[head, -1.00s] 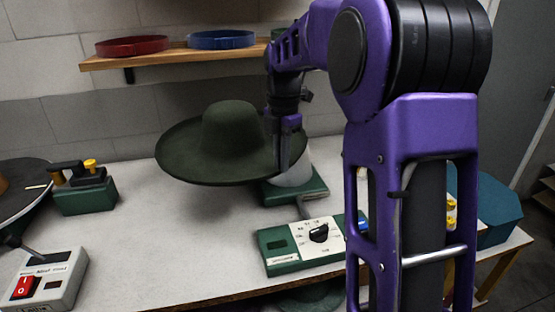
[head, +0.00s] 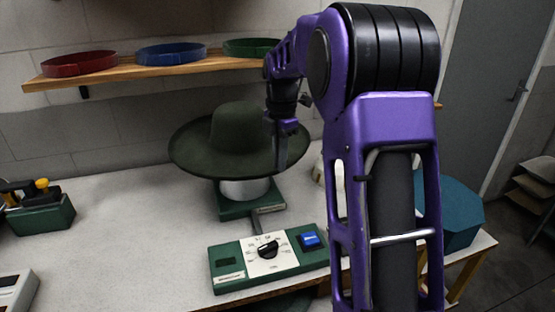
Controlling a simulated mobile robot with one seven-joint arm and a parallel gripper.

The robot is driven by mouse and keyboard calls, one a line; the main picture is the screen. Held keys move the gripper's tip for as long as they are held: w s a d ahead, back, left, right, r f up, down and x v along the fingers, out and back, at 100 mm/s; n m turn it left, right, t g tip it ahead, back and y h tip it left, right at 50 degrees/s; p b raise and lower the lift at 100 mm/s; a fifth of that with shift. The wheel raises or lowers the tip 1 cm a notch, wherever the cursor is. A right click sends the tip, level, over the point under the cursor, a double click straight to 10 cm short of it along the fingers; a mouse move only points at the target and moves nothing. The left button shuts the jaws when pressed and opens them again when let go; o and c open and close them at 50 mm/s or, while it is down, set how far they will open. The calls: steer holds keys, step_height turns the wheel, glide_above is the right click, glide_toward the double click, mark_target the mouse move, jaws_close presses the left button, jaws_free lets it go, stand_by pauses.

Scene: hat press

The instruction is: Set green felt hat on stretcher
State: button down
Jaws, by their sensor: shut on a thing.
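The green felt hat (head: 238,128) is dark green with a wide brim. It appears level above the stretcher (head: 243,188), a pale round block on a green base. The brim hides the top of the block, so I cannot tell whether the hat touches it. My gripper (head: 280,165) is shut on the hat's brim at its right side, fingers pointing down. The green control box (head: 268,258) in front of the stretcher has a black dial and a blue button.
A wooden shelf (head: 150,76) above holds a red band (head: 80,63), a blue band (head: 171,54) and a green band (head: 250,47). A green device (head: 42,215) stands at the left. A teal box (head: 460,212) is at the right. The table's left middle (head: 130,230) is clear.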

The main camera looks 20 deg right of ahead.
steer(key=shift+d+f, duration=0.1)
steer(key=shift+f, duration=0.1)
step_height(320, 180, down, 13)
steer(key=b, duration=0.9)
stand_by(0.3)
steer(key=shift+f+b, duration=0.4)
steer(key=shift+f, duration=0.35)
stand_by(0.5)
steer(key=c, duration=0.8)
jaws_free()
steer(key=shift+c, duration=0.2)
